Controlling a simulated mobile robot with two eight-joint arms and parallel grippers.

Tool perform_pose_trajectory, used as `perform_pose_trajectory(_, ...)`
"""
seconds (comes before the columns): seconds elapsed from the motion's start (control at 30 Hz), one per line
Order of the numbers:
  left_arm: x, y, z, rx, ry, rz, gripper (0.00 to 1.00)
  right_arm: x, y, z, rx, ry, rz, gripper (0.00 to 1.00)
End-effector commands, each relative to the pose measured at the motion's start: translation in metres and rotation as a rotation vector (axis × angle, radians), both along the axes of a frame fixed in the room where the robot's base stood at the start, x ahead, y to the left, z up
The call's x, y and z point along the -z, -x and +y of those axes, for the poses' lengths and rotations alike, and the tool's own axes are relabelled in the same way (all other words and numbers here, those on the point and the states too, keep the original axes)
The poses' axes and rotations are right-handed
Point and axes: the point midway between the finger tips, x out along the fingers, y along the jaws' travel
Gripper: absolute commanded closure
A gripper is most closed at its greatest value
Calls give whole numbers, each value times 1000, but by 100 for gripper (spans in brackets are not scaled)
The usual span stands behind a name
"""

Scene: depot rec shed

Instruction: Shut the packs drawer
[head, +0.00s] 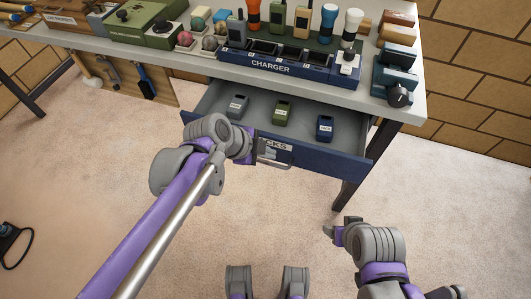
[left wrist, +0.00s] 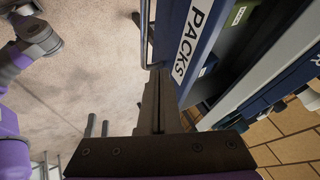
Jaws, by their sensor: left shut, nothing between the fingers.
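The packs drawer (head: 300,156) is open under the table, with its dark blue front pulled out toward me. It carries a white PACKS label, partly hidden by my left gripper in the head view, and a bar handle (head: 274,163). Three packs lie inside: grey (head: 236,105), green (head: 281,113) and blue (head: 325,128). My left gripper (head: 257,148) is shut and empty at the drawer front. In the left wrist view its fingertips (left wrist: 158,75) are close beside the label (left wrist: 190,45) and handle (left wrist: 145,30); I cannot tell whether they touch. My right gripper (head: 338,230) is apart from the drawer, lower right; its jaw opening is unclear.
The tabletop (head: 170,52) above holds a charger (head: 275,66) with several handsets and torches, small boxes, balls and a green case (head: 144,30). A table leg (head: 366,165) stands right of the drawer. Tools hang from a board at left. The floor in front is clear.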

Motion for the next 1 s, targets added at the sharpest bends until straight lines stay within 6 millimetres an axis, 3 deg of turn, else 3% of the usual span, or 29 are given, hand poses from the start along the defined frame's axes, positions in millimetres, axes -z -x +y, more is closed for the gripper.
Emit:
perform_pose_trajectory(0.1,21,-8,-12,2,0,1,100,11,0,0,0,0,4,31)
perform_pose_trajectory(0.33,44,-18,-26,0,-1,0,100,20,-1,0,0,0,7,31)
perform_pose_trajectory(0.83,48,-21,-29,-3,-1,0,100,21,-1,0,0,0,7,31)
perform_pose_trajectory(1.0,48,-31,-32,-2,-1,1,100,21,-1,0,0,0,7,31)
